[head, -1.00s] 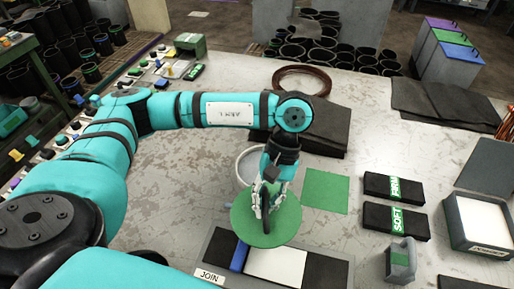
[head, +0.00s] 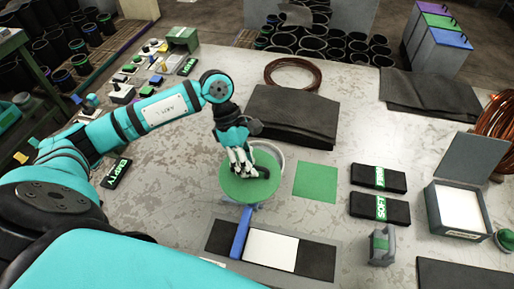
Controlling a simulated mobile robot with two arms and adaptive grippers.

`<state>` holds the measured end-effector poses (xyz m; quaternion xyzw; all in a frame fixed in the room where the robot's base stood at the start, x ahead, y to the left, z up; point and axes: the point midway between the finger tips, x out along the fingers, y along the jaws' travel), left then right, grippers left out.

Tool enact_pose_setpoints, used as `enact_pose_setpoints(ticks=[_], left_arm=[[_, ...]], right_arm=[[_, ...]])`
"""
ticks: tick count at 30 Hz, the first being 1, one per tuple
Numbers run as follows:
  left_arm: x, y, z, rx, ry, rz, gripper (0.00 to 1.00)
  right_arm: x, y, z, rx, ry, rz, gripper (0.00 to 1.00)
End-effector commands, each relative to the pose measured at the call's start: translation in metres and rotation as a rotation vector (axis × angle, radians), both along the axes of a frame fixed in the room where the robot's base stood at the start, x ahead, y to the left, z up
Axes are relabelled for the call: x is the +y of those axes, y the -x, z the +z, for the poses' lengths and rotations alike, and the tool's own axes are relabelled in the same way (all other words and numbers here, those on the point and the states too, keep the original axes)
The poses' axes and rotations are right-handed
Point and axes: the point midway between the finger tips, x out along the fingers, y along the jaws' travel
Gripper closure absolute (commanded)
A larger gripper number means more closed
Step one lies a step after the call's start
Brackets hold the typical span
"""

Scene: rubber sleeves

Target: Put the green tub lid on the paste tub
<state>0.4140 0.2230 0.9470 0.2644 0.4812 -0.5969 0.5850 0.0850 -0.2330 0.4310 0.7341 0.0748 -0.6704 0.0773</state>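The green tub lid (head: 245,189) is a flat round disc near the middle of the head view. My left gripper (head: 246,172) is above it with its fingers down at the lid's top, shut on it. The fingers hide the exact grip. The paste tub (head: 279,155) shows only as a pale rim behind and right of the lid. The lid overlaps it in the picture and hides most of it. I cannot tell whether lid and tub touch. My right gripper is not in view.
A green square (head: 316,182) lies right of the lid. A grey board with a blue bar (head: 241,232) and white panel (head: 271,250) lies in front. Black sheets (head: 292,115) lie behind. Black SOFT (head: 380,208) and FIRM (head: 378,178) blocks and an open box (head: 458,210) stand right.

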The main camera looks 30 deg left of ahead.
Motion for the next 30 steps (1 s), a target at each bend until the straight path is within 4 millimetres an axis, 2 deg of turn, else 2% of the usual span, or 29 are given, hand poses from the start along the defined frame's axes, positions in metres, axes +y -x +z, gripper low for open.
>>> enact_pose_setpoints(ticks=[1,3,6,10,17,24,29,30], left_arm=[[0.002,-0.015,0.004,0.000,0.003,0.004,1.00],[0.006,-0.033,0.002,0.000,0.004,0.002,1.00],[0.012,-0.055,-0.001,0.000,0.002,0.001,1.00],[0.017,-0.074,-0.005,0.000,0.000,-0.001,1.00],[0.020,-0.081,-0.013,0.003,0.000,-0.003,1.00],[0.019,-0.081,-0.041,0.002,0.001,-0.003,1.00],[0.020,-0.081,-0.043,-0.002,0.000,-0.004,1.00],[0.020,-0.081,-0.043,-0.001,0.000,-0.004,0.97]], right_arm=[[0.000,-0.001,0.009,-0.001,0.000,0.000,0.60],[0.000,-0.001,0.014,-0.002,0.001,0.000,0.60],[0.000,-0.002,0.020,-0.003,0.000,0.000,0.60],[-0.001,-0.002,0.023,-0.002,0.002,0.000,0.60],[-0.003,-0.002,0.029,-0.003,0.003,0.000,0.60],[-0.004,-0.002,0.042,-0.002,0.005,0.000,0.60],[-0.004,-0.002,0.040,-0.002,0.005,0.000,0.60],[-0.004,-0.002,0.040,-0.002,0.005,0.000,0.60]])
